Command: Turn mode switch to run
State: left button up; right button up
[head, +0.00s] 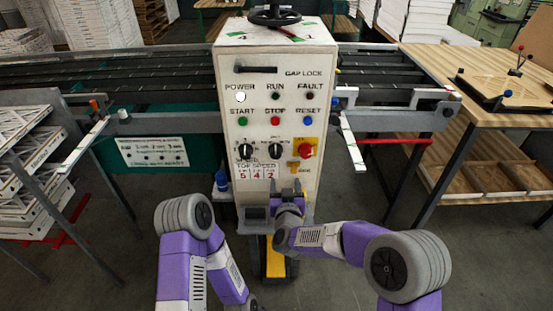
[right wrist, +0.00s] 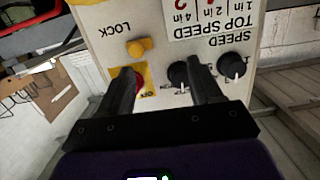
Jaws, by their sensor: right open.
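The white control panel (head: 232,85) stands upright ahead of me. It carries two black rotary knobs, a left one (head: 246,151) and a middle one (head: 275,150), with a red switch (head: 305,150) on a yellow plate to their right. I cannot read which knob is the mode switch. My right gripper (head: 287,187) is open and empty, low in front of the panel below the knobs. In the upside-down right wrist view, the middle knob (right wrist: 180,75) shows between the fingers (right wrist: 163,78), nearer the right finger; the red switch is partly behind the left finger. My left gripper is not visible.
Lamps and coloured start, stop and reset buttons (head: 275,121) sit above the knobs, with a black handwheel (head: 274,17) on top. A yellow lock knob (right wrist: 139,47) lies beside the red switch. Conveyor rails (head: 165,125) flank the panel; a wooden table (head: 440,65) is at right.

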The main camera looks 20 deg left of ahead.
jog(key=t, duration=0.2)
send_near(276, 155)
jog(key=w, duration=0.2)
jog(key=shift+a+b+x, duration=0.15)
jog(key=shift+b+x, duration=0.05)
jog(key=shift+x, duration=1.7)
jog(key=shift+a+b+x, duration=0.1)
jog(key=shift+b+x, duration=0.1)
jog(key=shift+x, duration=1.75)
jog(key=shift+s+r, duration=0.1)
jog(key=shift+s, duration=0.05)
jog(key=c, duration=1)
jog(key=shift+c, duration=0.2)
